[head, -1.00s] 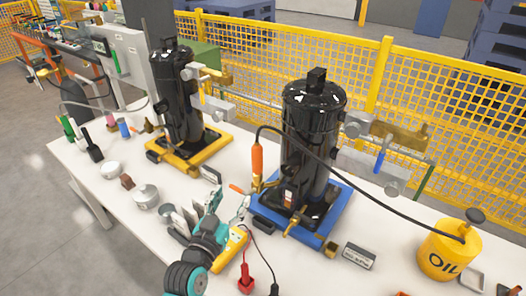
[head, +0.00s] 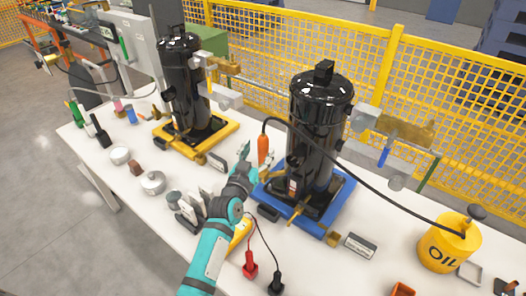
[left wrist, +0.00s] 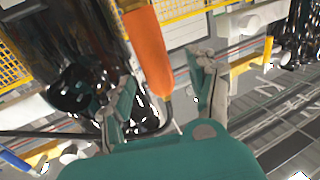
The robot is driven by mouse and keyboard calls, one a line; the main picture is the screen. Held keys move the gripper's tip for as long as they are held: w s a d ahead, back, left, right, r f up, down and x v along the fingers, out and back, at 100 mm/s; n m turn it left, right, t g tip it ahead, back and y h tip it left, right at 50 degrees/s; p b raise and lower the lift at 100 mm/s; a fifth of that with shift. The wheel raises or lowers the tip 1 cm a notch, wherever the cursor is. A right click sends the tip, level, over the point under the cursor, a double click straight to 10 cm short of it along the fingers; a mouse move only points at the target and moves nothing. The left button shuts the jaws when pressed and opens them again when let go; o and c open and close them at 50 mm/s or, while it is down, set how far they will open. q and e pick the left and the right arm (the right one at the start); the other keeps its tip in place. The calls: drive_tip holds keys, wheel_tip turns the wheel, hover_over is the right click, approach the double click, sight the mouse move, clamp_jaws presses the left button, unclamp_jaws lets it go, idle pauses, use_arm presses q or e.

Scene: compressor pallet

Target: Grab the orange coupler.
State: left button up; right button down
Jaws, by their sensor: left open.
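The orange coupler (head: 263,150) hangs upright on a black hose, just left of the nearer black compressor (head: 317,125) in the head view. My left gripper (head: 256,162) is open and empty, with its fingers close to the coupler's lower part. In the left wrist view the coupler (left wrist: 149,55) shows between the two spread fingers of the gripper (left wrist: 163,88), with a thin grey stem at its lower end. I see no clear contact, and the depth between fingers and coupler is hard to judge. My right gripper is not in view.
The nearer compressor stands on a blue base (head: 335,222); a second one (head: 183,85) stands on a yellow base (head: 215,150). The black hose (head: 385,185) runs to a yellow oil can (head: 447,247). Red and black probes (head: 250,266) lie at the front. A yellow fence is behind.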

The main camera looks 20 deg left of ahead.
sight(261, 148)
use_arm(q)
drive_tip(key=w, duration=0.3)
drive_tip(key=shift+w+d, duration=0.25)
drive_tip(key=shift+w, duration=0.1)
drive_tip(key=shift+r, duration=0.1)
clamp_jaws()
